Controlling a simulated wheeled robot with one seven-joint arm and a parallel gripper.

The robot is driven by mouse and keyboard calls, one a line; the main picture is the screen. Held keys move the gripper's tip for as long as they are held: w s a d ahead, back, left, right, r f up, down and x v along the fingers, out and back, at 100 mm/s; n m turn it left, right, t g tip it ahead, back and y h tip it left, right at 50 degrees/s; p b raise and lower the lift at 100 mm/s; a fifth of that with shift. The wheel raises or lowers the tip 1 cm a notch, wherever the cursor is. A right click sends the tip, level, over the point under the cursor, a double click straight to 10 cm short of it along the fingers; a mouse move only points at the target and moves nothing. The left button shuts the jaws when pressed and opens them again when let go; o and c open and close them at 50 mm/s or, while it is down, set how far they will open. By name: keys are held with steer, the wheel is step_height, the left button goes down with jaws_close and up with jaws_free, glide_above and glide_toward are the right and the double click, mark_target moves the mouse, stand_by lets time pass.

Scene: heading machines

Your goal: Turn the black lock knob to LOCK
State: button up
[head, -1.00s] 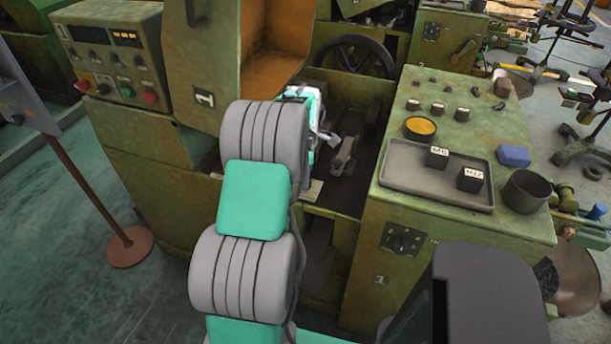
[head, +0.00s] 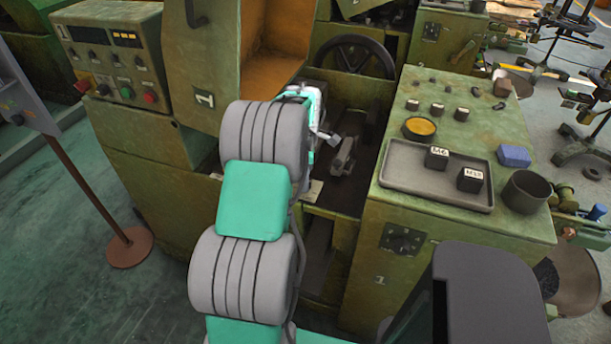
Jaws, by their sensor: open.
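The black lock knob (head: 402,241) sits on a small dark plate on the front face of the green cabinet at the right. Its pointer direction and the plate's marks are too small to read. My gripper (head: 332,139) shows only in part beyond my arm, over the dark recess of the machine to the left of the cabinet. It is above and left of the knob, apart from it. It is open, and I see nothing held in it. My arm hides much of the wrist.
On the cabinet top stand a grey tray (head: 398,178) with two black blocks, a dark cup (head: 526,191), a blue block (head: 513,156) and several small parts. A handwheel (head: 356,57) is behind. A control box (head: 115,55) is at left. Open floor lies at the lower left.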

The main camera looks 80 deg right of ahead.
step_height(320, 180, up, 8)
steer(key=shift+f, duration=0.15)
stand_by(0.4)
